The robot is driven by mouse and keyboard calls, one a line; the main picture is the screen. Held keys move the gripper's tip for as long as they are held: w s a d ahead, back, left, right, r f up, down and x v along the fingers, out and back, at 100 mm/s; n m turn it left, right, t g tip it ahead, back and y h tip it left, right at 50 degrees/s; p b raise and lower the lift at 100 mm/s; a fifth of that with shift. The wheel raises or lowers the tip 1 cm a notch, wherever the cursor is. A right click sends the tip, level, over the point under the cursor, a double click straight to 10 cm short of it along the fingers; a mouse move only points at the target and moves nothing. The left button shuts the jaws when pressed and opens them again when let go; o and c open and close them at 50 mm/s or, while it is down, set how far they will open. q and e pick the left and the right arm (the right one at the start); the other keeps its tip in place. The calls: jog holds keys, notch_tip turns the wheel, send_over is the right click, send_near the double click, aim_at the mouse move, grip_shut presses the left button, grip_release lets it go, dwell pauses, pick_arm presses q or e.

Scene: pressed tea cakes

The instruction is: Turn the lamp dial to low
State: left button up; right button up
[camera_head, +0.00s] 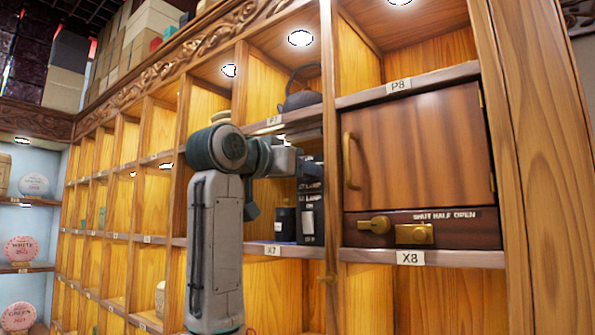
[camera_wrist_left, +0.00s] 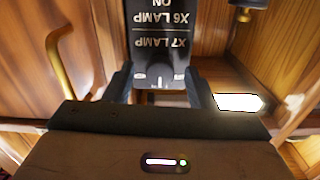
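A black lamp panel (camera_head: 312,185) stands in the compartment labelled X7, with white lettering including "LAMP" and "ON" and a pale switch (camera_head: 308,222) low on it. The panel (camera_wrist_left: 160,30) shows upside down in the left wrist view, reading "X6 LAMP", "X7 LAMP" and "ON". No mark reading "low" is legible. My left gripper (camera_head: 312,167) is in front of the panel's upper part. In the wrist view its fingers (camera_wrist_left: 160,80) are apart, with the panel's lower picture end between them; contact cannot be told. My right gripper is not in view.
A closed wooden door (camera_head: 415,155) with a brass handle is right of the panel. Below it a strip marked "SHUT HALF OPEN" carries a brass knob (camera_head: 375,225). A dark kettle (camera_head: 300,95) stands on the shelf above. A dark container (camera_head: 285,222) is left of the panel.

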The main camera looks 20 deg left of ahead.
pick_arm(q)
jog(key=b+v, duration=0.5)
jog(key=v, duration=0.5)
jog(key=shift+s+b, duration=0.4)
jog(key=shift+a, duration=0.2)
